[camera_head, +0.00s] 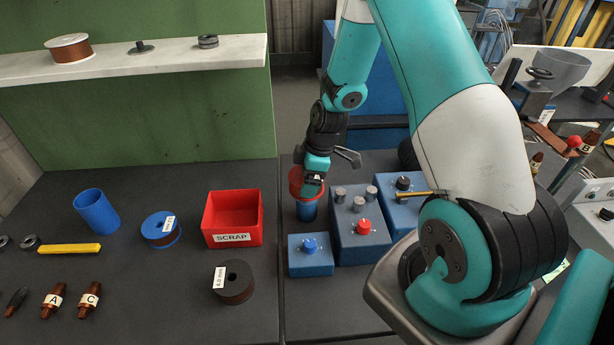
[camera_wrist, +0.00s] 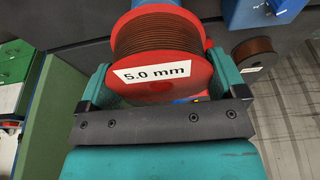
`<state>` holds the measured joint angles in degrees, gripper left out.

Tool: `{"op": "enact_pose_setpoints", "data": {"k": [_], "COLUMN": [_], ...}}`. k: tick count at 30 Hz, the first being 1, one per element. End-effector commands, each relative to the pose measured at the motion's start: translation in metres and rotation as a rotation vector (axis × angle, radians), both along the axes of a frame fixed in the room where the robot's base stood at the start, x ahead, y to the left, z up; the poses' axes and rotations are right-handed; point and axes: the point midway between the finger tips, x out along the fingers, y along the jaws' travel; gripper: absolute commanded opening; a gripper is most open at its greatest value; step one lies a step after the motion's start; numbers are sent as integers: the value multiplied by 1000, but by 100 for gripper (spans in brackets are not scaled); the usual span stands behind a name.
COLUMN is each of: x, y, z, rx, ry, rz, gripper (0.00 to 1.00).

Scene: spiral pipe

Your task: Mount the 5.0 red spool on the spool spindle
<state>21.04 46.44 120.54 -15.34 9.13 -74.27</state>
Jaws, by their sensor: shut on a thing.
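The red spool (camera_wrist: 160,38), wound with brown wire, fills the top middle of the wrist view and bears a "5.0 mm" label. My gripper (camera_wrist: 157,72) is shut on it, with one teal finger at each side. In the head view my gripper (camera_head: 312,176) is at the centre, and the red spool (camera_head: 296,182) shows partly behind it. A blue cylinder (camera_head: 307,211) is seen directly below the spool. I cannot tell whether the two touch, or whether this cylinder is the spool spindle. The spool's central hole is hidden.
Blue boxes with knobs (camera_head: 357,238) stand close to the right of the spool. A red SCRAP bin (camera_head: 233,217), a blue spool (camera_head: 161,230), a 4.0 mm dark spool (camera_head: 233,283) and a blue cup (camera_head: 97,211) stand to the left. A white shelf (camera_head: 110,69) hangs at the back left.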

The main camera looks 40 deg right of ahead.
Motion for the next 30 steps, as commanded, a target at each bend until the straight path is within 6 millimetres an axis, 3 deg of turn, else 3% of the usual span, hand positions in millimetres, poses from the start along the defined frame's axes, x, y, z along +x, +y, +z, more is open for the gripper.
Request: {"op": "enact_pose_setpoints", "data": {"k": [26,27,30], "x": [1,1,1], "y": [0,0,0], "z": [-20,-19,-19], "rx": [0,0,0], "ry": [-2,-2,-2], "rz": [0,0,0], "gripper": [40,97,100]}}
